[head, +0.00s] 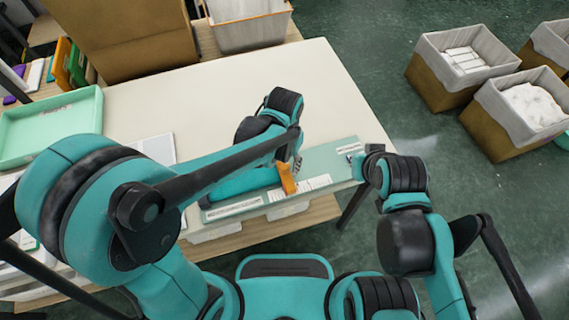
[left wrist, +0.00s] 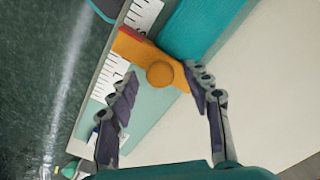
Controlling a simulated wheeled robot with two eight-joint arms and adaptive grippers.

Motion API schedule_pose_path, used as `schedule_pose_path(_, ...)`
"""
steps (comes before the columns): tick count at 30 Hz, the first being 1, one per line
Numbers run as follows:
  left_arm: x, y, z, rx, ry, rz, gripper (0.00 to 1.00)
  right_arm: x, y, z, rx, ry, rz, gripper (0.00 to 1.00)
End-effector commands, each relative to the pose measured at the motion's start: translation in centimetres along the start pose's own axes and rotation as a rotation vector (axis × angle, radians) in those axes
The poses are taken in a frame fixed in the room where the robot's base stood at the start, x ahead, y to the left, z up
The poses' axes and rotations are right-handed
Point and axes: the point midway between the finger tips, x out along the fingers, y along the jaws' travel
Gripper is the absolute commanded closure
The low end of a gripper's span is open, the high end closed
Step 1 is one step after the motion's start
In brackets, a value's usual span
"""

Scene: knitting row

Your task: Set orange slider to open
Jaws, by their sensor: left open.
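The orange slider (head: 287,178) stands on the pale green bed (head: 335,165) at the front of the table. In the left wrist view the slider (left wrist: 135,45) is an orange bar with a round knob (left wrist: 160,74), beside a teal block (left wrist: 195,25). My left gripper (head: 296,165) is right at the slider. In the wrist view its open fingers (left wrist: 160,80) lie on either side of the knob; I cannot tell whether they touch it. No open marking is readable. My right arm is bent at the right; its gripper cannot be made out.
White scale strips (left wrist: 110,70) run along the bed. The cream table top (head: 190,95) behind is mostly clear. A mint tray (head: 50,125) lies at the left, and a white bin (head: 250,30) stands at the back. Lined boxes (head: 520,105) stand on the floor at the right.

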Motion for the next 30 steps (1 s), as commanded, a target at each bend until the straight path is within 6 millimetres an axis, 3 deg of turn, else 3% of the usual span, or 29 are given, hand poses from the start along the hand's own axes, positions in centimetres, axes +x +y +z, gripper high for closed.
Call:
schedule_pose_path(9,0.3,0.0,0.0,0.0,0.0,0.0,0.53,0.1,0.0,0.0,0.0,0.0,0.0,1.0)
schedule_pose_path(14,0.3,0.0,0.0,0.0,0.0,0.0,0.96,0.1,0.0,0.0,0.0,0.0,0.0,1.0)
schedule_pose_path(15,0.3,0.0,0.0,0.0,0.0,0.0,1.0,0.1,0.0,0.0,0.0,0.0,0.0,1.0)
schedule_pose_path(23,0.3,1.0,-1.1,0.003,0.001,0.0,1.0,0.1,0.0,0.1,0.0,0.0,0.0,1.0)
schedule_pose_path(30,0.3,5.9,-6.0,0.005,0.001,0.0,1.0,0.3,0.0,0.2,0.0,0.0,0.0,1.0)
